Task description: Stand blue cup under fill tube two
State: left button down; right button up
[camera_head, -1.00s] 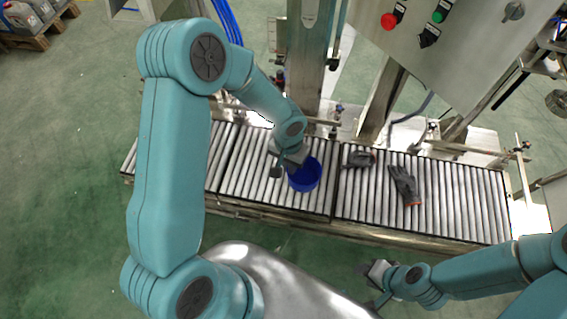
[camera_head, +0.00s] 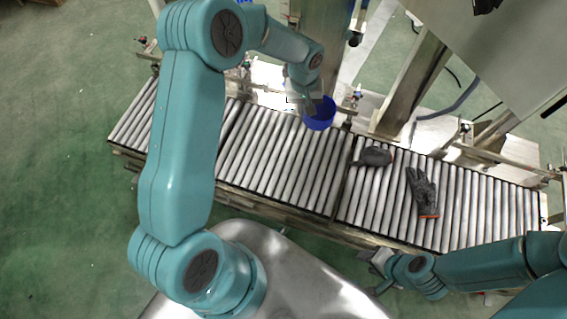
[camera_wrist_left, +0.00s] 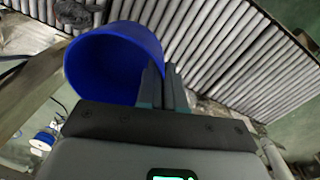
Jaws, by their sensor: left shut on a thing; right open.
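The blue cup (camera_head: 319,114) is at the far edge of the roller conveyor in the head view, near the upright metal column. My left gripper (camera_head: 308,104) is shut on the cup's wall. In the left wrist view the cup (camera_wrist_left: 108,62) shows large, with the left gripper's fingers (camera_wrist_left: 162,88) closed at its right rim. I cannot tell whether the cup touches the rollers. My right gripper (camera_head: 374,275) is open and empty in front of the conveyor at the lower right. I cannot make out the fill tubes in these views.
The roller conveyor (camera_head: 270,160) runs across the middle. Two dark gloves lie on its right part, one bunched (camera_head: 374,157) and one spread (camera_head: 423,192). A metal column (camera_head: 322,45) and a slanted post (camera_head: 412,80) stand behind it. The rollers in front of the cup are clear.

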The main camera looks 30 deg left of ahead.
pick_arm(q)
jog(key=w+a+f+n+b, duration=0.3)
jog(key=w+f+n+b, duration=0.15)
jog(key=f+b, duration=0.35)
jog(key=n+b, duration=0.6)
jog(key=b, duration=0.8)
send_over(299, 140)
notch_tip(299, 140, down, 5)
jog(key=shift+y, duration=0.3)
jog(key=f+b, duration=0.7)
jog(key=f, duration=1.2)
jog(key=shift+s+f, duration=0.1)
jog(key=shift+s, duration=0.1)
pick_arm(e)
notch_tip(299, 140, down, 30)
jog(key=w+d, duration=0.1)
jog(key=shift+f+m+t, duration=0.2)
jog(key=shift+m+t, duration=0.1)
jog(key=shift+d, duration=0.1)
pick_arm(q)
jog(key=shift+f, duration=0.15)
jog(key=c, duration=1.3)
grip_release()
pick_arm(e)
jog(key=shift+w+f, duration=0.1)
